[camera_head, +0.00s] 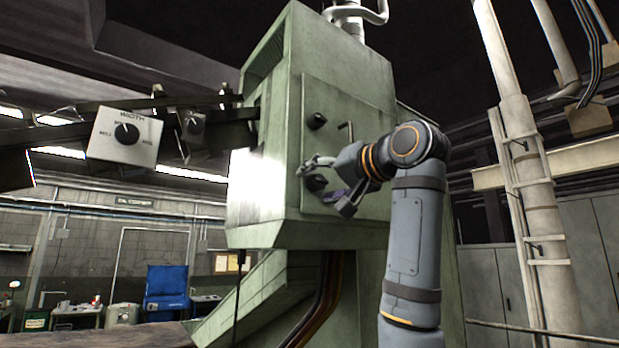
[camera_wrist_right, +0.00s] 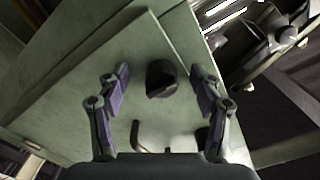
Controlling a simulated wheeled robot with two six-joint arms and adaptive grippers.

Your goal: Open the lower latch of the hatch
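The hatch (camera_head: 349,108) is a flat green panel on the side of the green machine, and it looks closed. Its lower latch (camera_head: 316,183) is a black knob, which also shows in the right wrist view (camera_wrist_right: 161,79). The upper latch (camera_head: 316,121) is a similar black knob above it. A bent handle (camera_head: 347,132) sits on the hatch and shows in the wrist view (camera_wrist_right: 146,137). My right gripper (camera_head: 328,183) is open and empty, with one finger on each side of the lower latch; I see no contact. My left gripper is out of view.
A dial box (camera_head: 125,135) hangs on dark bars left of the machine. Pale pipes (camera_head: 528,180) stand at the right. A blue cabinet (camera_head: 166,288) is far back left. The space in front of the hatch holds only my right arm.

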